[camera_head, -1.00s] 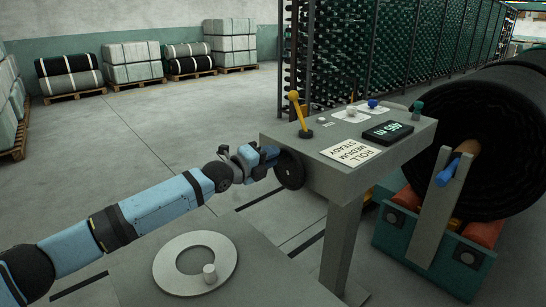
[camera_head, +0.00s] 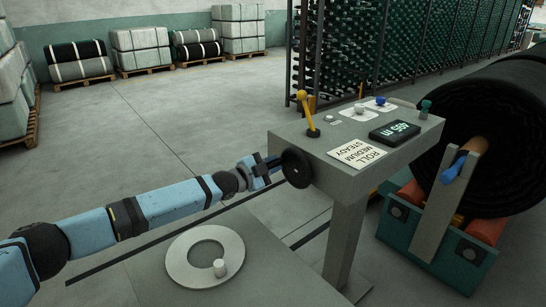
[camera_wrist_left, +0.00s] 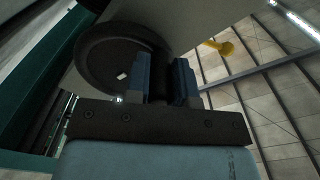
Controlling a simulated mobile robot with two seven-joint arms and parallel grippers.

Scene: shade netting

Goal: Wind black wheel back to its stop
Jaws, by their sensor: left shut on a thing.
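The black wheel (camera_head: 296,168) is mounted on the left side face of the grey control console (camera_head: 340,185). It also shows in the left wrist view (camera_wrist_left: 105,62), with a small pale mark on its face. My left gripper (camera_head: 272,166) is at the wheel's left edge. In the left wrist view its two blue fingers (camera_wrist_left: 165,80) are closed around a dark part at the wheel's right side, which looks like the wheel's handle. The fingers hide most of that part. My right gripper is not in view.
The console carries a yellow lever (camera_head: 307,114), a blue knob (camera_head: 380,100), a green knob (camera_head: 425,108), a display (camera_head: 395,131) and a label card (camera_head: 356,153). A pale ring (camera_head: 205,256) lies in front. A large black roll (camera_head: 490,125) stands right.

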